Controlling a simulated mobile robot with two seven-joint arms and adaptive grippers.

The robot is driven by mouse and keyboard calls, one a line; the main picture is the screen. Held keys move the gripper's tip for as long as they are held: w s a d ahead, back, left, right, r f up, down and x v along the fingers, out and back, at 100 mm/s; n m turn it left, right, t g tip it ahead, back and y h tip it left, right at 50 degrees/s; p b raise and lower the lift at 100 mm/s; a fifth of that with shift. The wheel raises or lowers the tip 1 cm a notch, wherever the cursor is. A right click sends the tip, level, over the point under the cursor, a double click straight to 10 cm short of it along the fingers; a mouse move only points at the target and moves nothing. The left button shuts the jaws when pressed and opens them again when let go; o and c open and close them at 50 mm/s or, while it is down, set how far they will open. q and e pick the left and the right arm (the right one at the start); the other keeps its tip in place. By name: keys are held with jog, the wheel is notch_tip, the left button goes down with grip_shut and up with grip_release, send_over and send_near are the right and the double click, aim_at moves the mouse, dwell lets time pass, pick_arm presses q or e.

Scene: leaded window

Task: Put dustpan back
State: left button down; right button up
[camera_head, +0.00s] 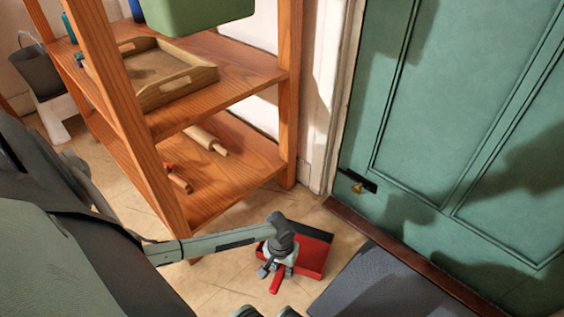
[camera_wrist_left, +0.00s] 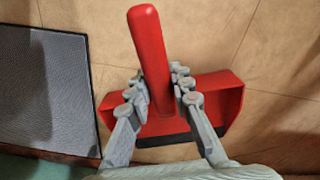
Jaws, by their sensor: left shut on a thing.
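The red dustpan (camera_head: 309,254) is at floor level between the wooden shelf and the grey doormat. Its handle points toward me in the head view. My left gripper (camera_head: 271,270) is over it, shut on its handle. In the left wrist view the red handle (camera_wrist_left: 150,55) passes between the fingers of the left gripper (camera_wrist_left: 158,92), with the pan (camera_wrist_left: 222,97) beyond and below. The pan has a dark edge. I cannot tell whether the dustpan touches the floor.
A wooden shelf (camera_head: 228,185) stands at the left, holding a wooden tray (camera_head: 190,85), a rolling pin (camera_head: 206,140) and a green bin (camera_head: 195,14). A grey doormat (camera_head: 375,285) lies right of the dustpan, before the green door (camera_head: 450,130). A bucket (camera_head: 38,72) is far left.

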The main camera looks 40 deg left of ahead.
pick_arm(q)
jog(key=c, duration=1.3)
grip_release()
jog(key=shift+f, duration=0.1)
jog(key=shift+c, duration=0.2)
